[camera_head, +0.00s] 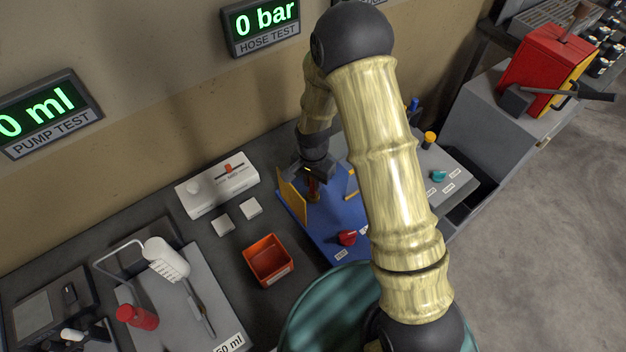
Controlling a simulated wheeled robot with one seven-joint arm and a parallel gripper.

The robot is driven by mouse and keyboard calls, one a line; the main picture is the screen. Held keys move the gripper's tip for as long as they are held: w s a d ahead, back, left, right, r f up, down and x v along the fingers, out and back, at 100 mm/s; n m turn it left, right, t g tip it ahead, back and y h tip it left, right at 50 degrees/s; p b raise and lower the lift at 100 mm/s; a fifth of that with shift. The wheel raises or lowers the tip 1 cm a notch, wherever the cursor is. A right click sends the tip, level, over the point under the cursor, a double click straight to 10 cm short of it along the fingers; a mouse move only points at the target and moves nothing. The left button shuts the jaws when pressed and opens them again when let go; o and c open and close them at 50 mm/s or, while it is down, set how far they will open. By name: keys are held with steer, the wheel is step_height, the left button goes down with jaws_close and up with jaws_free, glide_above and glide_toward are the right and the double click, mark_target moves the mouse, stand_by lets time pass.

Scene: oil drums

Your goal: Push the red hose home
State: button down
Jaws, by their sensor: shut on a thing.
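My gripper (314,180) points down over the far part of a blue board (322,219) on the bench. It is shut on a small reddish-brown upright piece (313,190), which looks like the red hose. The gripper and my arm hide much of it, and I cannot tell how far it is seated. A yellow plate (291,194) stands just left of the gripper, and another yellow piece (351,186) stands to its right. A red knob-like part (347,238) sits nearer on the board, apart from the gripper.
An orange bin (268,262) stands left of the board. A white box with a red slider (217,185) lies behind it. A teal drum (325,310) is in front. A hose test display (261,24) reads 0 bar. A red machine (545,60) stands at right.

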steer(key=shift+f, duration=0.35)
steer(key=c, duration=1.2)
jaws_free()
steer(key=shift+r, duration=0.2)
step_height(320, 180, up, 17)
steer(key=b, duration=0.3)
